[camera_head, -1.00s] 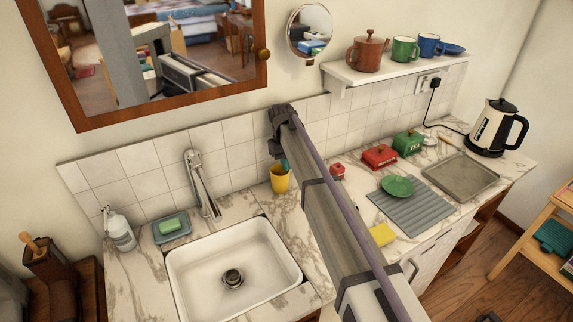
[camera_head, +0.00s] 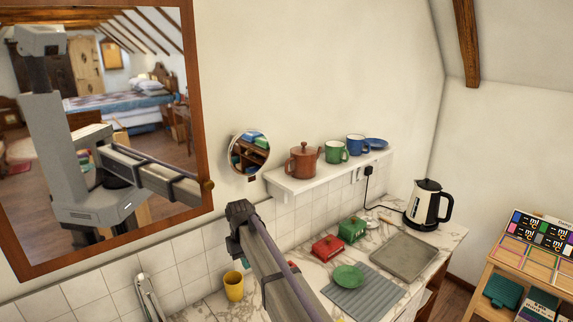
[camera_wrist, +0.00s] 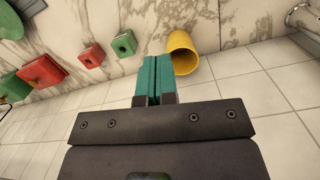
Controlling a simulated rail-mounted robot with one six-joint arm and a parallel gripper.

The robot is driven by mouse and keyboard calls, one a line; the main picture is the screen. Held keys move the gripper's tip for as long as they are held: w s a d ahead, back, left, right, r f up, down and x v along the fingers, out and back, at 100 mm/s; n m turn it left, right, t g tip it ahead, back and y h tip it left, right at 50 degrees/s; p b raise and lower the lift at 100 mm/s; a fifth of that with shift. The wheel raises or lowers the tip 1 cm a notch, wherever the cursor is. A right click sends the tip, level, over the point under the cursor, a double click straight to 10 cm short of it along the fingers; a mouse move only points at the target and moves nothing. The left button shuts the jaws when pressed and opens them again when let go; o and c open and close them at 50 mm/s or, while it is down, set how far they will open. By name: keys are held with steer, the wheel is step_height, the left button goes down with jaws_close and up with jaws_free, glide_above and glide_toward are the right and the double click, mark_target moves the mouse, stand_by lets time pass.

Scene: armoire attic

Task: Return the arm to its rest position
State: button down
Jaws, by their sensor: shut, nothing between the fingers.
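My gripper shows in the wrist view (camera_wrist: 153,80), with its two teal fingertips together and nothing between them. In the head view my arm reaches over the counter from the bottom, and its dark wrist end hangs above and close to the yellow cup (camera_head: 233,285).
A mirror (camera_head: 205,120) and a white shelf (camera_head: 325,178) with a teapot (camera_head: 304,162) and cups are on the wall. The faucet (camera_head: 148,297) is left.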

steer(key=s+d+f+m+b, duration=0.1)
steer(key=s+d+m, duration=0.2)
steer(key=s+d, duration=0.9)
steer(key=s+d+f+m+b, duration=0.2)
steer(key=s+d, duration=1)
steer(key=d, duration=0.9)
steer(key=shift+s+f+m+t+y, duration=0.3)
steer(key=shift+m+t+y, duration=0.1)
steer(key=shift+m, duration=0.4)
